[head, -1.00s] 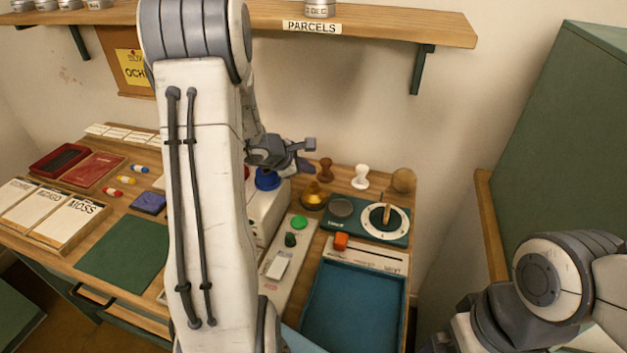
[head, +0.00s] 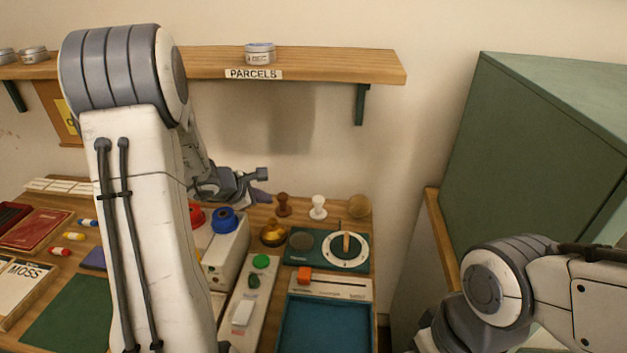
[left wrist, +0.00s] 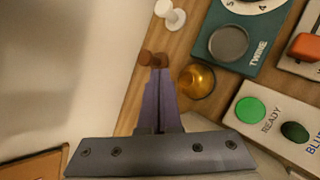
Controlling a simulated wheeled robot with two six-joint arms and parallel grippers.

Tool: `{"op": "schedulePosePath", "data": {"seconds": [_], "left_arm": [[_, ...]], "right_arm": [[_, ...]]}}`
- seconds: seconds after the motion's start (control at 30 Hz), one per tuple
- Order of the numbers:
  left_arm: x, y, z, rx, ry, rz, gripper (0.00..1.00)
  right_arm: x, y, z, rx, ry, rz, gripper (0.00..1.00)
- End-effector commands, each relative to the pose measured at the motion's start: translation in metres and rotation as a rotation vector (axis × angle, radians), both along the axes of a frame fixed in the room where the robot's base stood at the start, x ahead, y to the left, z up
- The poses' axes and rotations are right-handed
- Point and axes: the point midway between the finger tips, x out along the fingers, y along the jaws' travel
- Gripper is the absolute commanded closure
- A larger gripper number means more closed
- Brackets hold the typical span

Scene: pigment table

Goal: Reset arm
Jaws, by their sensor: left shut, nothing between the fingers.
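My left arm rises large through the left of the head view. Its gripper (head: 262,194) is above the back of the table, near the brown knobbed stamp (head: 283,204). In the left wrist view the purple fingers (left wrist: 159,88) are together and empty, their tips overlapping the brown stamp (left wrist: 146,57) in the picture. I cannot tell if they touch it. My right arm shows at the right of the head view, but its gripper is out of view.
Close by stand a white stamp (head: 318,207), a brass bell (head: 273,233), a white box (head: 226,254) with red and blue knobs, and a twine dial plate (head: 301,258). A blue tray (head: 327,329) lies in front. The shelf (head: 340,67) hangs above; a green cabinet (head: 530,160) stands right.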

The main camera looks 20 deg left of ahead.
Motion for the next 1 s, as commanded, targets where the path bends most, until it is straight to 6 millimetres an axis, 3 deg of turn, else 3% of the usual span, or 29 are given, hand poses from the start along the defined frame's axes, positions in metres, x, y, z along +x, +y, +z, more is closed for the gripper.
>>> {"op": "schedulePosePath", "data": {"seconds": [0.13, 0.23, 0.37, 0.47, 0.57, 0.7, 0.83, 0.9, 1.0], "left_arm": [[0.001, -0.004, 0.001, 0.003, -0.001, -0.013, 1.00], [0.003, -0.028, 0.008, 0.024, -0.003, -0.098, 1.00], [-0.001, -0.101, 0.024, 0.092, -0.005, -0.370, 1.00], [-0.023, -0.175, 0.038, 0.171, -0.009, -0.666, 1.00], [-0.061, -0.241, 0.049, 0.263, -0.016, -0.988, 1.00], [-0.141, -0.312, 0.060, 0.433, -0.036, -1.487, 1.00], [-0.218, -0.336, 0.064, 0.632, -0.062, -1.937, 1.00], [-0.249, -0.335, 0.066, 0.745, -0.079, -2.143, 1.00], [-0.277, -0.327, 0.067, 0.895, -0.102, -2.366, 1.00]], "right_arm": [[0.000, 0.000, 0.000, 0.000, 0.000, 0.000, 0.00], [0.000, 0.000, 0.001, 0.000, 0.000, 0.000, 0.00], [0.000, 0.000, 0.004, 0.000, 0.000, 0.000, 0.00], [0.000, 0.000, 0.007, 0.000, 0.000, 0.000, 0.00], [0.000, 0.000, 0.009, 0.000, 0.000, 0.000, 0.00], [0.000, 0.000, 0.014, 0.000, 0.000, 0.000, 0.00], [0.000, 0.000, 0.017, 0.000, 0.000, 0.000, 0.00], [0.000, 0.000, 0.019, 0.000, 0.000, 0.000, 0.00], [0.000, 0.000, 0.021, 0.000, 0.000, 0.000, 0.00]]}}
